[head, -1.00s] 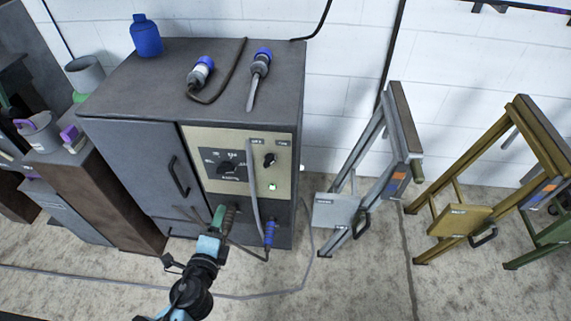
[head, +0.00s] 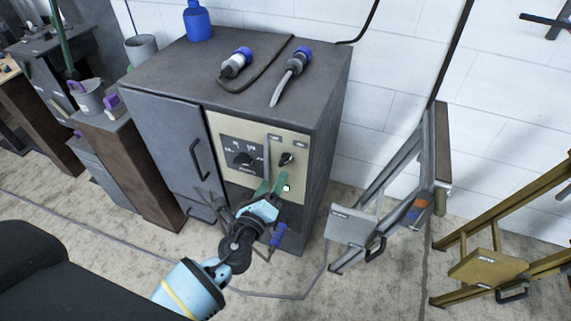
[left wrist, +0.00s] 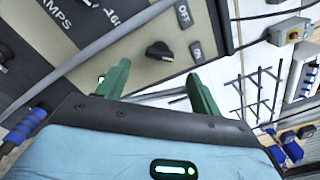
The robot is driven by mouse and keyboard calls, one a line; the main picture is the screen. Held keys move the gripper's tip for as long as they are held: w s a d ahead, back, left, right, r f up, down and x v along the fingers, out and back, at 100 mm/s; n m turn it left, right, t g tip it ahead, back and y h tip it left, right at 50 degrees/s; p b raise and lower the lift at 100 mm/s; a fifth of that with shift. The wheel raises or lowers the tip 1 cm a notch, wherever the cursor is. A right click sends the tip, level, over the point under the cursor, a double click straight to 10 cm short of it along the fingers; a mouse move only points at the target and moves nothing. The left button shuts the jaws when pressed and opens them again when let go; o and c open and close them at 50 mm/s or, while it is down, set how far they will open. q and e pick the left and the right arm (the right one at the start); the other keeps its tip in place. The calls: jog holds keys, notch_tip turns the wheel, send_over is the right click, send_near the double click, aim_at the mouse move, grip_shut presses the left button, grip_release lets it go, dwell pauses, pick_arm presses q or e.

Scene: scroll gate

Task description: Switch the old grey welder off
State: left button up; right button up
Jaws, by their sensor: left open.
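The grey welder (head: 170,135) is a dark cabinet with a beige control panel (head: 222,130). The panel carries a large amps dial (head: 245,158) and a small black switch knob (head: 286,159) below OFF and ON labels. A small lamp (head: 287,188) under the knob glows green. My left gripper (head: 273,187) is open and empty in front of the panel, just below the knob. In the left wrist view the knob (left wrist: 159,51) lies ahead of and between the open green fingers (left wrist: 159,86), apart from them. I cannot tell exactly where the knob points. My right gripper is out of view.
A grey cable (head: 266,158) hangs down the panel left of the knob, with a blue-sleeved plug (head: 278,235) low down. Grey (head: 352,226) and yellow (head: 490,268) folding stands are at the right.

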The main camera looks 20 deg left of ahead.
aim_at(283, 164)
pick_arm(q)
jog(key=w, duration=0.7)
jog(key=shift+w+d, duration=0.15)
jog(key=shift+w, duration=0.15)
jog(key=shift+c, duration=0.4)
jog(key=c, duration=0.9)
jog(key=shift+f+n+b, duration=0.1)
jog(key=shift+n+b, duration=0.2)
jog(key=shift+b, duration=0.2)
jog(key=shift+f+n+b, duration=0.1)
jog(key=shift+n+b, duration=0.5)
jog(key=shift+n, duration=0.4)
jog(key=n+b, duration=0.1)
jog(key=n, duration=0.1)
jog(key=shift+n, duration=0.3)
jog(key=n+b, duration=0.1)
jog(key=n, duration=0.1)
jog(key=shift+n, duration=0.4)
jog(key=n, duration=0.2)
jog(key=shift+n+b, duration=0.3)
jog(key=shift+b, duration=0.05)
jog(key=n, duration=0.4)
jog(key=shift+n, duration=0.7)
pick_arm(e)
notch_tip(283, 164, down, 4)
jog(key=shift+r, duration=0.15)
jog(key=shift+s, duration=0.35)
